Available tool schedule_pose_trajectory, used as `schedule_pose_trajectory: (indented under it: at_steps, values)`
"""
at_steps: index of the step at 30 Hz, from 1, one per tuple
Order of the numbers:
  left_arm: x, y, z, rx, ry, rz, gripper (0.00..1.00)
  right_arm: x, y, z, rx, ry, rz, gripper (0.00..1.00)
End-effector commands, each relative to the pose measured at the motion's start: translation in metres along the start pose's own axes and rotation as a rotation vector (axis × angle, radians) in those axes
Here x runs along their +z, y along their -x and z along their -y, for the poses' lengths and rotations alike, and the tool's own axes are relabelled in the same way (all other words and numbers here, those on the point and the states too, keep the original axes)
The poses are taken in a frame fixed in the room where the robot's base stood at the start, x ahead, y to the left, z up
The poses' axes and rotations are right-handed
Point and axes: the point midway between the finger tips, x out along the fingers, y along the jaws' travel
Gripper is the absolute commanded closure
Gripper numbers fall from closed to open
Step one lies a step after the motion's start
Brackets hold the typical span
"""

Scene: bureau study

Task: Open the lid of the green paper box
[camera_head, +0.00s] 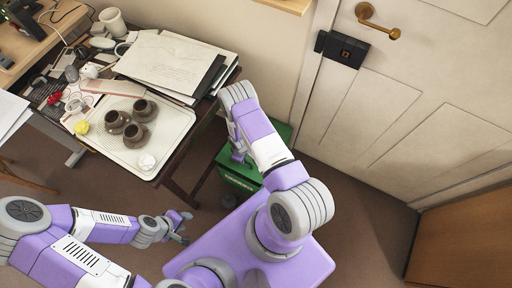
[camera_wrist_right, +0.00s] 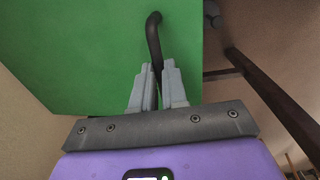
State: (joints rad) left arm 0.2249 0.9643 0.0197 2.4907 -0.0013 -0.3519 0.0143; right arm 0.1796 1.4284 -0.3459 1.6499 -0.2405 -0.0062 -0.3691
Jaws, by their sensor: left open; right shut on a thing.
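The green paper box (camera_head: 236,181) stands on the floor by the right end of the desk, partly hidden behind my right arm. Its green surface (camera_wrist_right: 90,60) fills the upper left of the right wrist view, with a dark curved handle (camera_wrist_right: 153,35) on it. My right gripper (camera_wrist_right: 158,78) is shut on that handle, its fingers on either side of it. In the head view my right gripper (camera_head: 238,154) is at the box and partly hidden. I cannot tell whether the lid is raised. My left gripper (camera_head: 183,228) is open and empty above the floor, left of the box.
The desk bears a white tray (camera_head: 162,163) with brown cups (camera_head: 132,129), and a stack of papers (camera_head: 165,62). A dark desk leg (camera_wrist_right: 275,105) stands close to the box. A door (camera_head: 410,110) and a wooden cabinet (camera_head: 462,240) are at the right. The floor before the cabinet is clear.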

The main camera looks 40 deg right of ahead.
Motion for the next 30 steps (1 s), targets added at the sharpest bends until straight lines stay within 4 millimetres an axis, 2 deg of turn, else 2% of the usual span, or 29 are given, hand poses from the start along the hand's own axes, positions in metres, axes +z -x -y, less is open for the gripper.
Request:
schedule_pose_trajectory:
  at_steps: [17,30]
  values:
    - [0.001,0.026,-0.01,0.0,0.0,0.0,0.57,0.0,0.048,-0.021,0.007,-0.002,-0.002,1.0]
    - [0.001,0.028,-0.01,0.0,0.0,0.0,0.57,0.0,0.051,-0.023,0.006,-0.002,-0.001,1.0]
